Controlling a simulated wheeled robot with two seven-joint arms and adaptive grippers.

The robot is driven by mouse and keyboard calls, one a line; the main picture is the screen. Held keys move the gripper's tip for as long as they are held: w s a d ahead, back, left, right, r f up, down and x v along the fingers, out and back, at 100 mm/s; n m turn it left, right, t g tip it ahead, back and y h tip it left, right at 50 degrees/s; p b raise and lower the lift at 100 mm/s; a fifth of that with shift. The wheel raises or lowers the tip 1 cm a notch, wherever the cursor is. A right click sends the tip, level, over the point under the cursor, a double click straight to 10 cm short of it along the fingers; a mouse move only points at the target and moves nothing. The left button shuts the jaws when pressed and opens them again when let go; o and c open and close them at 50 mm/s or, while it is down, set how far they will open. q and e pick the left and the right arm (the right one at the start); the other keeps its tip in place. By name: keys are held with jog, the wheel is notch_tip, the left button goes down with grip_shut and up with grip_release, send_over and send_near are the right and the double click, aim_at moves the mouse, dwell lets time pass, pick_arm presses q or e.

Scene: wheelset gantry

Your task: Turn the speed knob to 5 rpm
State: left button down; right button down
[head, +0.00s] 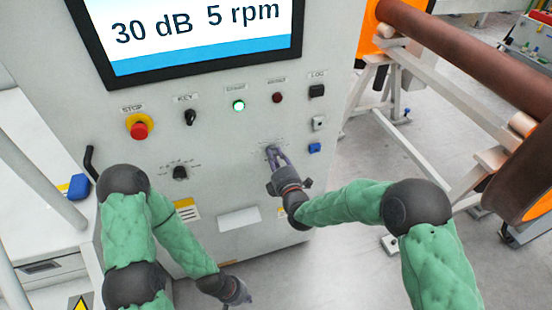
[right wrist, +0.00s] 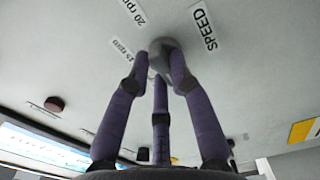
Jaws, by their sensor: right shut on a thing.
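The speed knob (right wrist: 163,46) is grey and round on the control panel, beside a SPEED label (right wrist: 203,27) in the right wrist view. My right gripper (head: 273,152) is shut on it; its purple fingers (right wrist: 160,62) close around the knob and partly hide it. In the head view the gripper covers the knob. The screen (head: 195,28) reads "30 dB 5 rpm". Labels for 20 rpm (right wrist: 133,10) and 15 rpm (right wrist: 121,50) show near the knob. My left gripper (head: 240,292) hangs low in front of the cabinet, away from the knob; its finger opening is unclear.
The panel also holds a red stop button (head: 139,130), a key switch (head: 190,117), a lit green lamp (head: 239,106), a dark red lamp (head: 277,98) and another black knob (head: 180,173). A brown wheelset axle (head: 465,60) stands at the right. Floor between is clear.

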dwell(0.5)
jog(key=c, duration=1.1)
grip_release()
jog(key=shift+s, duration=0.1)
jog(key=v, duration=1.2)
